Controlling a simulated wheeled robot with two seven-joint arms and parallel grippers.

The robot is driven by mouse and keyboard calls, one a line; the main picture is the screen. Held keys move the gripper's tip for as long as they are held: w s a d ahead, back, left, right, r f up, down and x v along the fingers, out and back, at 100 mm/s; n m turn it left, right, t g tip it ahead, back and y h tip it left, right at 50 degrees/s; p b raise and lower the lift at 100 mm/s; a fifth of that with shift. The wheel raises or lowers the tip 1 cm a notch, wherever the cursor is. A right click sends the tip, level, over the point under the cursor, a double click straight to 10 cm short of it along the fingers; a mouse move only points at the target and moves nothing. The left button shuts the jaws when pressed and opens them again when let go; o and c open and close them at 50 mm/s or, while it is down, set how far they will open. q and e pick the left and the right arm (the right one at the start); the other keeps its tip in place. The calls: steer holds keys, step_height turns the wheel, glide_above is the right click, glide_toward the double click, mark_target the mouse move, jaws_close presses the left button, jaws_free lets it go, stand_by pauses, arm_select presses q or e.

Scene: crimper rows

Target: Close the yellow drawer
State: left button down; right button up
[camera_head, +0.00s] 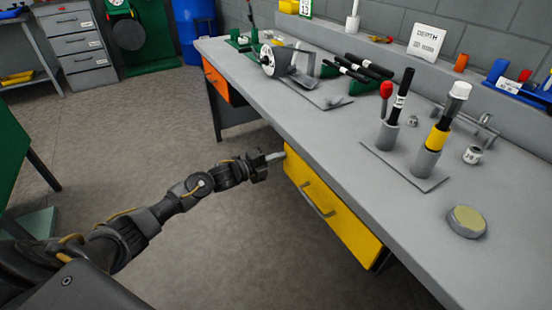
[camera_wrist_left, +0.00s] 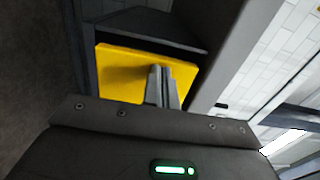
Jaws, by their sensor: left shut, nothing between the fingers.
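The yellow drawer (camera_head: 333,212) is under the front edge of the grey workbench in the head view, with a grey bar handle (camera_head: 318,199) on its front. From these frames I cannot tell exactly how far it stands out. My left gripper (camera_head: 280,155) is shut and empty, at the far upper corner of the drawer, just below the bench edge. In the left wrist view the shut fingers (camera_wrist_left: 162,72) overlap the yellow drawer surface (camera_wrist_left: 125,72). Whether they touch it is unclear. My right gripper is not in view.
The workbench top (camera_head: 330,135) carries two upright tools in grey holders, a round tin (camera_head: 467,221) and a grey machine (camera_head: 285,62). An orange drawer (camera_head: 216,80) is farther along the bench. The floor (camera_head: 130,135) left of the bench is clear around my arm.

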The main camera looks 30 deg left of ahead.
arm_select(q)
steer(key=shift+r, duration=0.2)
steer(key=v, duration=1.4)
steer(key=shift+p, duration=0.4)
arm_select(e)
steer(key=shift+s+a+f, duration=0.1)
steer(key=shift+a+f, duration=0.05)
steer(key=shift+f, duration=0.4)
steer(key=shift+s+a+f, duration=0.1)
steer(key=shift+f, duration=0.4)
arm_select(q)
steer(key=shift+f, duration=0.15)
